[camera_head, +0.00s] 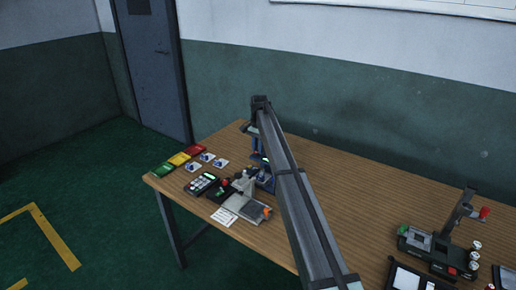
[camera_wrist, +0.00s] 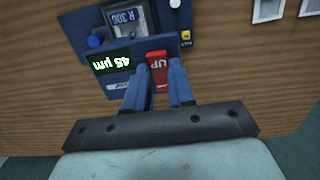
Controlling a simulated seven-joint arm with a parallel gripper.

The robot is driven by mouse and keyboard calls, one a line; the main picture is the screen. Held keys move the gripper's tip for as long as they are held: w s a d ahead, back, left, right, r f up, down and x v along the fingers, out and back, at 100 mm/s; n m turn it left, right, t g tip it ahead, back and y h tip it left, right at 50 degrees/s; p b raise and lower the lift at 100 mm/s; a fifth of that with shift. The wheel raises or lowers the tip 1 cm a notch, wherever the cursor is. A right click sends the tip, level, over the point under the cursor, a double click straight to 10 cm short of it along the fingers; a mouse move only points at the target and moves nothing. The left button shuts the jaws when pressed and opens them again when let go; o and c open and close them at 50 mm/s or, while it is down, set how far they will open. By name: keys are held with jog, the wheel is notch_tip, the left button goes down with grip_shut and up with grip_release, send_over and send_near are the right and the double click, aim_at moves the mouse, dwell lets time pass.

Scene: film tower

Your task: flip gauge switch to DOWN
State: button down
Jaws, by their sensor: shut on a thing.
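The blue gauge (camera_wrist: 85,82) stands on the table, with a lit display (camera_wrist: 111,62) that reads about 45 µm, upside down in the wrist view. The red switch (camera_wrist: 158,60), marked UP, is on the gauge beside the display. My gripper (camera_wrist: 160,72) is shut on the red switch, one blue finger at each side of it. The fingers hide part of the switch's sides. In the head view the gauge (camera_head: 264,183) is partly hidden by my arm, and the switch cannot be made out there.
On the wooden table (camera_head: 345,185), a keypad (camera_head: 203,184), coloured trays (camera_head: 180,158) and small white cards (camera_head: 207,157) lie left of the gauge. A grey flat device (camera_head: 246,209) is in front. A device with a lever (camera_head: 440,245) stands at right. The middle-right tabletop is clear.

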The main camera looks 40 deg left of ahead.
jog(key=c, duration=1)
grip_release()
jog(key=shift+o, duration=0.2)
notch_tip(320, 180, up, 14)
jog(key=shift+w, duration=0.25)
jog(key=shift+f, duration=0.15)
